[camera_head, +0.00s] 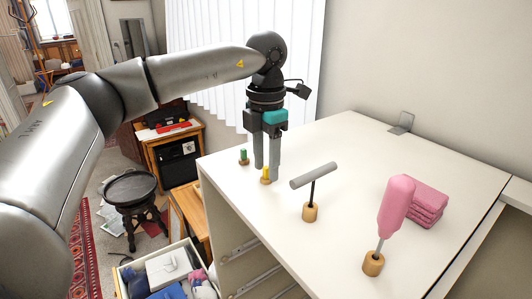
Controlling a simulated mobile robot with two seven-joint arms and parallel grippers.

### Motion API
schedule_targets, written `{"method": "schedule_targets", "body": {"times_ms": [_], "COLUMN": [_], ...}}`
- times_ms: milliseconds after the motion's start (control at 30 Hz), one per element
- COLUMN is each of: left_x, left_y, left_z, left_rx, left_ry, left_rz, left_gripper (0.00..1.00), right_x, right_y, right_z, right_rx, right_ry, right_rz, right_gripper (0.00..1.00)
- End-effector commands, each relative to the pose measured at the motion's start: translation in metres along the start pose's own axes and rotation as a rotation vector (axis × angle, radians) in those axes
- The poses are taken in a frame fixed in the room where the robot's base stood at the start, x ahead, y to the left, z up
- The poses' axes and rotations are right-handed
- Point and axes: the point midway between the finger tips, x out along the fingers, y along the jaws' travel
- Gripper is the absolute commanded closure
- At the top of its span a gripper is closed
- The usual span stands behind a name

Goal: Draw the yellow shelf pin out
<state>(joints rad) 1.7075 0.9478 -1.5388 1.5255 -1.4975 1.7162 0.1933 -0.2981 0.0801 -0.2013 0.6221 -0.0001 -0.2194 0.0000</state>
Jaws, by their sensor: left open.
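The yellow shelf pin (266,172) stands upright in a small round wooden base (265,181) near the left edge of the white top. My left gripper (267,170) comes down over it from above, with its two grey fingers pointing down and apart. The pin shows between the fingertips. I cannot tell whether either finger touches it. My right gripper is not in view.
A green pin (243,154) stands in a wooden base just left of the gripper. A grey T-handled tool (314,176) and a pink-handled tool (396,204) stand in wooden bases to the right. A pink folded stack (427,202) lies behind. The white top (340,245) is otherwise mostly clear.

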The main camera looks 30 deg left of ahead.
Motion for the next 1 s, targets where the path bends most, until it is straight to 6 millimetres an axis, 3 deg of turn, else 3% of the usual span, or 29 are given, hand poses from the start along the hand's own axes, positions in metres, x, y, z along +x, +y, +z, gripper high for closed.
{"method": "schedule_targets", "body": {"times_ms": [167, 633, 967, 1000], "left_x": [0.0003, -0.0001, -0.0002, -0.0003], "left_y": [0.0001, 0.0000, 0.0000, 0.0001], "left_z": [-0.0001, 0.0000, 0.0001, 0.0001], "left_rx": [0.000, 0.000, 0.000, 0.000], "left_ry": [0.000, 0.000, 0.000, 0.000], "left_rz": [0.000, 0.000, 0.000, 0.000], "left_gripper": [0.50, 1.00, 1.00, 0.91], "right_x": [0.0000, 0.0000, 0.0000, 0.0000], "right_y": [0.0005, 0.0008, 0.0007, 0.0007], "right_z": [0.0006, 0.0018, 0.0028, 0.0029], "right_rx": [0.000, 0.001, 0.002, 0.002], "right_ry": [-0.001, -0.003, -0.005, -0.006], "right_rz": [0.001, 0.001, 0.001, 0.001], "right_gripper": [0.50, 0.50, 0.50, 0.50]}}
